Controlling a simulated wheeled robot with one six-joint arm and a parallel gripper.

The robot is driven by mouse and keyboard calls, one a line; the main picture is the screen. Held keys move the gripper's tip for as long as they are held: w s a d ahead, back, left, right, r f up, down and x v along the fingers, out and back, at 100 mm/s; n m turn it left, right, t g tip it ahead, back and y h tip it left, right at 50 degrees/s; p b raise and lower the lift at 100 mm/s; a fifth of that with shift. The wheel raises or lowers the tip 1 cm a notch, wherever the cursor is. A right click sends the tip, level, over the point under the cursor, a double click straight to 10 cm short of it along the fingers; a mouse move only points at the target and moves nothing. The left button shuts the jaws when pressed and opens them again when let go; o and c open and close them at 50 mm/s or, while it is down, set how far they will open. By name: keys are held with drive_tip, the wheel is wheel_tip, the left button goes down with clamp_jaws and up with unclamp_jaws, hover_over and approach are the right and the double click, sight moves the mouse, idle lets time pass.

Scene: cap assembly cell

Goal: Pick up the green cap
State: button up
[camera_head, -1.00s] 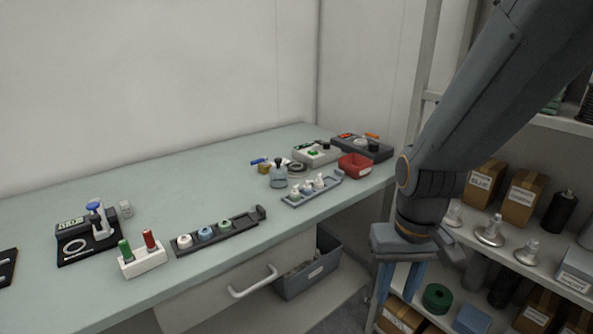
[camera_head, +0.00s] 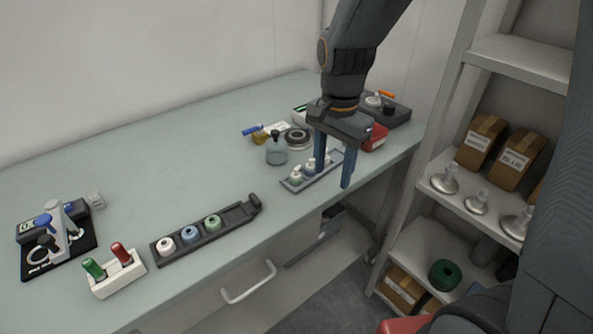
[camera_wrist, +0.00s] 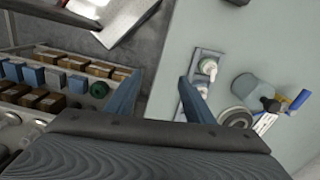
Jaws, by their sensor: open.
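The green cap (camera_head: 212,222) sits at the right end of a row of three caps in the black rack (camera_head: 236,217) on the bench, beside a blue cap (camera_head: 190,234) and a white cap (camera_head: 166,246). My gripper (camera_head: 333,178) is open and empty, pointing down near the small grey tray of white-topped bottles, to the right of and farther back than the green cap. In the wrist view my gripper (camera_wrist: 160,85) has its fingers spread near the bench edge, one overlapping that tray (camera_wrist: 190,103). The green cap does not show there.
Red and green handled pieces stand in a white holder (camera_head: 119,279) left of the rack. A clear bottle (camera_head: 276,151) and a dark ring (camera_head: 297,138) stand behind the tray. A shelf (camera_head: 432,190) with boxes is at right. The bench behind the black rack is clear.

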sight(296, 168)
drive_tip(key=w+a+r+m, duration=0.1)
drive_tip(key=a+m, duration=0.1)
drive_tip(key=w+a+r+m+p, duration=0.1)
drive_tip(key=w+a+m, duration=0.1)
drive_tip(key=w+a+r+m+p, duration=0.1)
drive_tip(key=a+m, duration=0.1)
drive_tip(key=a, duration=0.1)
drive_tip(key=shift+w+r+m, duration=0.2)
drive_tip(key=shift+w+m, duration=0.2)
drive_tip(key=shift+a+f, duration=0.1)
drive_tip(key=shift+a, duration=0.05)
drive_tip(key=shift+w+f+p, duration=0.1)
drive_tip(key=shift+f+p, duration=0.25)
drive_tip(key=shift+w+a+f+p, duration=0.15)
drive_tip(key=shift+f+p, duration=0.35)
drive_tip(key=shift+f, duration=1.25)
drive_tip(key=shift+w+f+p, duration=0.15)
drive_tip(key=shift+f+p, duration=0.35)
drive_tip(key=shift+f, duration=1.2)
drive_tip(key=c, duration=0.8)
drive_tip(key=shift+c, duration=0.2)
